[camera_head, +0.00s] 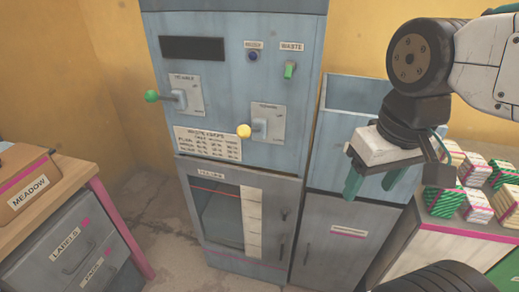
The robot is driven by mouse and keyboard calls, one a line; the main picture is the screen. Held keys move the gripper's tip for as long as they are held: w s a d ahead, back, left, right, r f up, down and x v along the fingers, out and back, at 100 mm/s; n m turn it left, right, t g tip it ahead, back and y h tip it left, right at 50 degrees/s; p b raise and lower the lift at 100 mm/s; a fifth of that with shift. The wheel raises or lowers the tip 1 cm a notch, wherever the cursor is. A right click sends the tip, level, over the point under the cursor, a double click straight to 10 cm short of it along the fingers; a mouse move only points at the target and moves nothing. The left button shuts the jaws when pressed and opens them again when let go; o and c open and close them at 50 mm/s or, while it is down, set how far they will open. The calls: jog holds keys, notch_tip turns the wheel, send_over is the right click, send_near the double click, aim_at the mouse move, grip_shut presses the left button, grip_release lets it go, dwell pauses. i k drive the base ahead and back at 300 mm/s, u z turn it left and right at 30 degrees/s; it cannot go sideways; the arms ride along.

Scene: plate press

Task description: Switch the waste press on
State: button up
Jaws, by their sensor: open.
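The press is a tall blue-grey cabinet (220,80) in the centre of the head view. A small green switch (290,70) sits at its upper right under a label reading WASTE. A dark round button (253,56) is to the switch's left under a small label. Lower down are a lever with a green knob (151,96) and a lever with a yellow knob (243,131). My gripper (369,192) is open and empty, with green fingers pointing down. It is to the right of and lower than the switch in the picture, apart from the switch.
A dark display (193,48) tops the panel; a windowed door (230,215) is below. A lower blue-grey cabinet (325,240) adjoins on the right. Wrapped striped packs (445,203) lie on a counter at right. A wooden desk (60,190) with a MEADOW box (28,190) is at left.

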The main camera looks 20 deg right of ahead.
aim_at(290, 66)
jog(key=z, duration=1.8)
jog(key=k, duration=0.8)
jog(key=u, duration=1.4)
